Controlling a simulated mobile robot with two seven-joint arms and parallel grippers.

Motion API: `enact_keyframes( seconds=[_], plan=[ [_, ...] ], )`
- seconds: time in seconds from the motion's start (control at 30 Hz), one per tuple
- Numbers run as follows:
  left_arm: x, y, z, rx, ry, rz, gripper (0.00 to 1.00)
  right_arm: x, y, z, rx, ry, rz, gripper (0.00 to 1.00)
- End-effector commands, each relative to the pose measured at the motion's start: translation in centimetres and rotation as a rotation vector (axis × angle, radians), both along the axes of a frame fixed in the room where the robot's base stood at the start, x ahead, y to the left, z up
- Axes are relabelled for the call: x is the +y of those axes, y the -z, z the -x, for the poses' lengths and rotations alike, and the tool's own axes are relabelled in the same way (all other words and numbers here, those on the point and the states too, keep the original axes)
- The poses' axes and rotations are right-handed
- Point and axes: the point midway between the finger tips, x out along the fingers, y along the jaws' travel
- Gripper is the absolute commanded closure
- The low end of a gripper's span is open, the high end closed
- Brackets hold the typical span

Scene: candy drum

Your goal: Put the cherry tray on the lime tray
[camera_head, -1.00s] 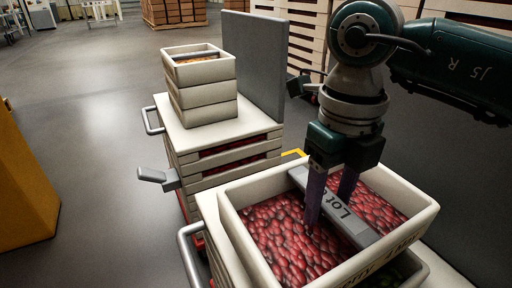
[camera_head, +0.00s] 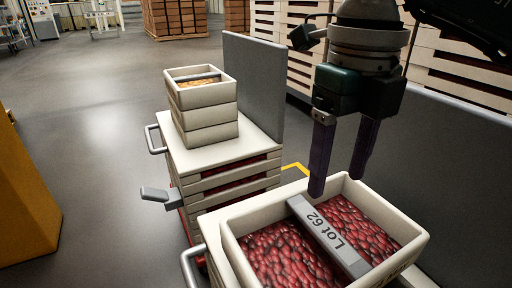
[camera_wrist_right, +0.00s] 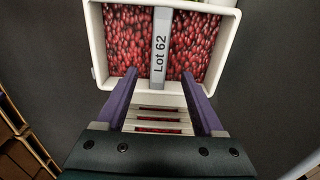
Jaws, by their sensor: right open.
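The cherry tray (camera_head: 428,246) is a cream box of red candies with a grey bar (camera_head: 328,236) marked "Lot 62" across it. It sits on a cart at the lower right, and shows at the top of the right wrist view (camera_wrist_right: 97,50). My right gripper (camera_head: 338,183) is open and empty above the tray; its purple fingers are clear of the bar. In the right wrist view its fingertips (camera_wrist_right: 159,77) spread to either side of the bar's line. I cannot make out the lime tray; whatever is beneath the cherry tray is mostly hidden. My left gripper is not in view.
A second cart with a grey back panel (camera_head: 254,85) carries a stack of cream trays (camera_head: 206,115), the top one with orange contents. A grey handle (camera_head: 157,194) juts from its left side. A yellow block (camera_head: 25,195) stands at far left. The floor between is clear.

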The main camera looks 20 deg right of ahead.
Motion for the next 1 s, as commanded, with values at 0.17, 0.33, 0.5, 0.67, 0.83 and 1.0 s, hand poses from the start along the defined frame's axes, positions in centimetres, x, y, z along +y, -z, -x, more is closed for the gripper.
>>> enact_keyframes(
  seconds=[0.17, 0.33, 0.5, 0.67, 0.83, 1.0],
  plan=[
    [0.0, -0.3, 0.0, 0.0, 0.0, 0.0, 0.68, 2.0, -0.7, 0.1, -0.012, -0.034, -0.08, 0.3],
    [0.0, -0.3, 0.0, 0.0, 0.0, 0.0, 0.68, 13.6, -1.5, 1.4, -0.093, -0.155, -0.582, 0.3],
    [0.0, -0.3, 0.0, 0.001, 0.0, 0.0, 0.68, 23.8, -11.6, 2.6, -0.237, -0.034, -1.343, 0.3],
    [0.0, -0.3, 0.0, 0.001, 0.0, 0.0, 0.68, 21.3, -21.0, -0.7, -0.381, 0.448, -1.904, 0.3],
    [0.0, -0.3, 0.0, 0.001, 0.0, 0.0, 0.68, 10.8, -19.6, -5.4, -0.485, 1.292, -2.121, 0.3],
    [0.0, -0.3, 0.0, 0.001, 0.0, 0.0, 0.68, 2.4, -7.1, -3.2, -0.434, 2.24, -1.772, 0.3]
  ],
)
